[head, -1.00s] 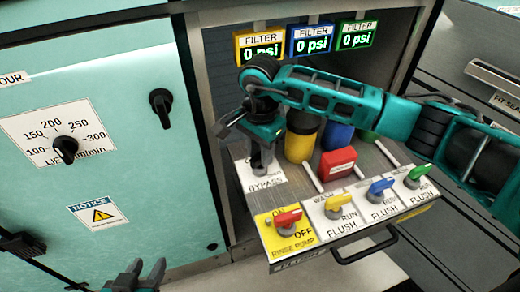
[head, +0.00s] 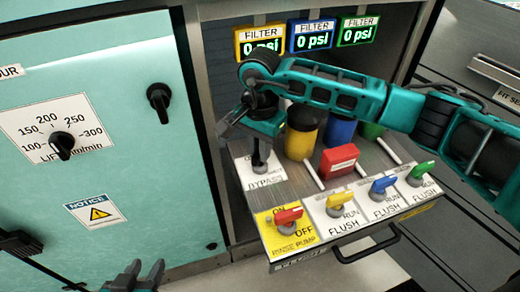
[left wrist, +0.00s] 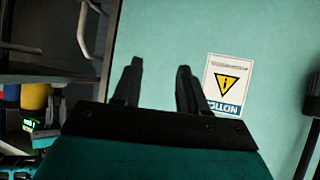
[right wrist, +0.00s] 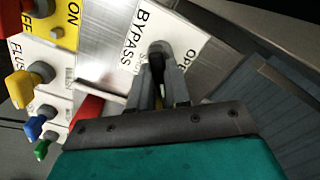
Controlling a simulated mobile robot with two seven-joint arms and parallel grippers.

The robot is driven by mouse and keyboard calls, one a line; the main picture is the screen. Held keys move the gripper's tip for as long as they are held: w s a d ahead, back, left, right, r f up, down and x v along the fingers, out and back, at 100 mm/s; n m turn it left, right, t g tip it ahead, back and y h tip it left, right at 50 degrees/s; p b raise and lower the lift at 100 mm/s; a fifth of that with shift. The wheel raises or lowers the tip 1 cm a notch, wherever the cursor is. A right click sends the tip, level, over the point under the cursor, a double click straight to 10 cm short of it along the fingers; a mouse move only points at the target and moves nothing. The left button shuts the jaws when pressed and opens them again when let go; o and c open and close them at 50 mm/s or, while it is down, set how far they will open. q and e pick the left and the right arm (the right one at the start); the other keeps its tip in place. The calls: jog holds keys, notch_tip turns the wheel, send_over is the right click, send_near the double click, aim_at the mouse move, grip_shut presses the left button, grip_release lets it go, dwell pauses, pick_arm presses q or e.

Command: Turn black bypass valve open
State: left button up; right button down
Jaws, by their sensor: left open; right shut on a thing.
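The black bypass valve handle (right wrist: 157,62) stands on a white plate marked BYPASS (head: 268,182) at the left back of the valve panel. My right gripper (right wrist: 160,75) is shut on this handle, with its fingers on either side. In the head view my right gripper (head: 259,150) comes down on the valve from above and hides most of it. The plate's OPEN and SHUT lettering is partly covered. My left gripper (head: 137,276) is open and empty at the bottom of the head view; its fingers also show in the left wrist view (left wrist: 155,85).
Red (head: 287,215), yellow (head: 340,199), blue (head: 382,185) and green (head: 421,171) valve handles line the panel's front. A red box (head: 338,161) and yellow filter (head: 302,132) stand close to my right gripper. A drawer handle (head: 366,247) juts out below.

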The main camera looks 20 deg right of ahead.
jog(key=n+b, duration=0.3)
jog(key=n, duration=0.2)
jog(key=shift+f+b, duration=0.15)
jog(key=shift+b, duration=0.25)
jog(key=n+b, duration=0.1)
jog(key=n, duration=0.1)
jog(key=shift+n, duration=0.4)
jog(key=shift+n+b, duration=0.6)
jog(key=shift+n, duration=0.7)
jog(key=shift+r, duration=0.2)
jog(key=c, duration=1.3)
grip_release()
jog(key=shift+c, duration=0.2)
jog(key=shift+o, duration=1.3)
